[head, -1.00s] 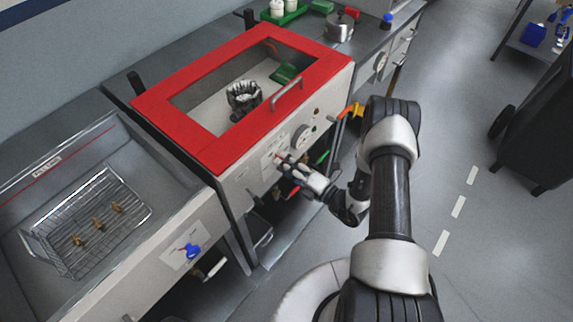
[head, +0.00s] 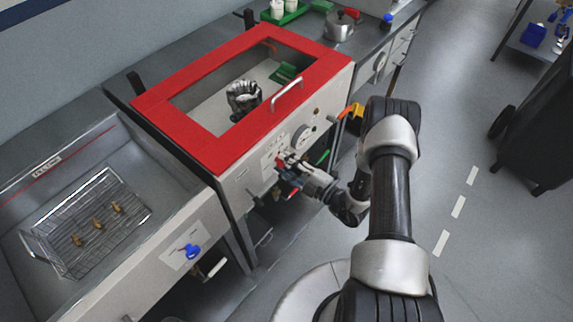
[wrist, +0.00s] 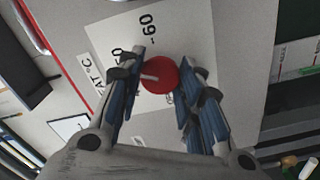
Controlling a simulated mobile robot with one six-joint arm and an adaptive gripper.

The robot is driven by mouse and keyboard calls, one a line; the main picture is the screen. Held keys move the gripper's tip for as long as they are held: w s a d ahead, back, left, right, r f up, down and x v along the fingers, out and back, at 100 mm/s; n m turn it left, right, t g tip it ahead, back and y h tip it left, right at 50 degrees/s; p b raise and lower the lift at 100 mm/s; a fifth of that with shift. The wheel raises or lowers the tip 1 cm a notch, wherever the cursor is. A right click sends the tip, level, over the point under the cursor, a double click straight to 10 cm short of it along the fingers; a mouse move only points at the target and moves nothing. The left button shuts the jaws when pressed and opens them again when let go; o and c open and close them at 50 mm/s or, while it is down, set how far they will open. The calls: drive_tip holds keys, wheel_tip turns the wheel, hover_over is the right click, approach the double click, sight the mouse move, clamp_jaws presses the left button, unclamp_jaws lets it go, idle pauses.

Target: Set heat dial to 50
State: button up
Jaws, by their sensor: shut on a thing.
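The heat dial (wrist: 160,75) is a round red knob with a white pointer line, on a pale plate with black markings. Its pointer aims left in the wrist view, roughly at the left finger. A tick number that looks like 60 shows above the dial; another label is partly hidden by the left finger, ending in 0. My gripper (wrist: 164,72) has its blue-padded fingers on both sides of the dial and is shut on it. In the head view my gripper (head: 285,168) is at the front panel of the red-lidded machine (head: 225,150).
A sink unit with a wire basket (head: 88,222) and a blue knob (head: 191,251) stands at left. The floor at right is open, with a dark bin (head: 540,125) beyond.

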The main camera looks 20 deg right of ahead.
idle(0.5)
drive_tip(key=o, duration=1.1)
drive_tip(key=v, duration=1.2)
